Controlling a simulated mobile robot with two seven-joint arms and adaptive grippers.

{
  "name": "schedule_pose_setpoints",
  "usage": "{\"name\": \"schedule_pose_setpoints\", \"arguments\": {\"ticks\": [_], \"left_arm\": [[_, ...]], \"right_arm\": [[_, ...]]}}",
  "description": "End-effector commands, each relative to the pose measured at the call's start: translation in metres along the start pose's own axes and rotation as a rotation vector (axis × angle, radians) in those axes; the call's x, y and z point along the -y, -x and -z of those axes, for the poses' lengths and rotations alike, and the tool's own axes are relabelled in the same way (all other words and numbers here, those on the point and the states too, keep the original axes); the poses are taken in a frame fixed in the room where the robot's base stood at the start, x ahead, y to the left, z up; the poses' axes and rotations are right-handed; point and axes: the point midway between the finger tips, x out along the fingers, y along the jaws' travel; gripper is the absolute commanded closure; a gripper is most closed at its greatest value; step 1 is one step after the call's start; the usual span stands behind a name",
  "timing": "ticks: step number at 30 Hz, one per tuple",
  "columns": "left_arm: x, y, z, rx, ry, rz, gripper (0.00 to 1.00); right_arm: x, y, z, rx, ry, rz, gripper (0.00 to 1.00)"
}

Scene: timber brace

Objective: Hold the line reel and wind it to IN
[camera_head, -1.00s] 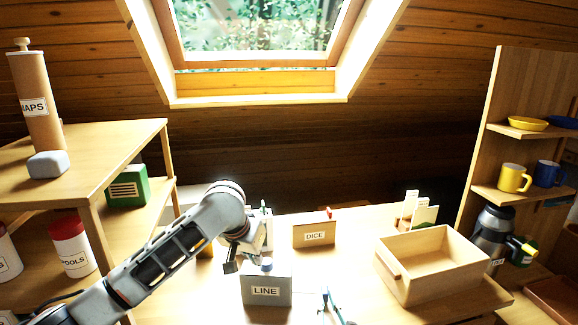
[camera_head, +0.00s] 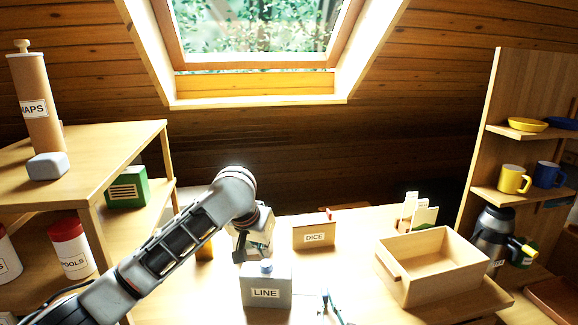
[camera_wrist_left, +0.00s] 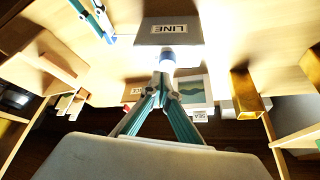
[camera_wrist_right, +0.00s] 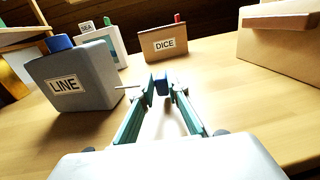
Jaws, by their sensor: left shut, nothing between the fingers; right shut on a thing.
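The line reel (camera_head: 266,287) is a grey box labelled LINE, upright on the table, with a blue knob (camera_head: 266,267) on top. It also shows in the right wrist view (camera_wrist_right: 84,83) and the left wrist view (camera_wrist_left: 168,33). My left gripper (camera_wrist_left: 163,88) is shut and empty at the knob's far side; I cannot tell whether it touches it. My right gripper (camera_wrist_right: 161,87) is shut on the blue crank handle (camera_wrist_right: 160,85) beside the reel. A thin rod runs from the handle towards the reel's side.
A DICE box (camera_head: 314,235) stands behind the reel. An open wooden tray (camera_head: 440,285) is on the right. A small SEA box (camera_wrist_right: 104,45) stands at the back. A shelf with a red-lidded tin (camera_head: 70,250) is on the left. Some table front of the DICE box is clear.

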Motion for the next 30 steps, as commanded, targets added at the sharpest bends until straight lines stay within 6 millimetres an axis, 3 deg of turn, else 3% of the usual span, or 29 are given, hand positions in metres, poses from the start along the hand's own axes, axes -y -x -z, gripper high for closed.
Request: {"name": "schedule_pose_setpoints", "arguments": {"ticks": [15, 30], "left_arm": [[0.001, -0.049, -0.027, 0.001, 0.001, 0.001, 1.0], [0.001, -0.057, -0.031, 0.0, -0.001, 0.001, 1.0]], "right_arm": [[0.0, 0.0, 0.001, -0.002, 0.0, 0.0, 1.0], [0.0, 0.0, 0.001, -0.002, 0.0, 0.0, 1.0]]}}
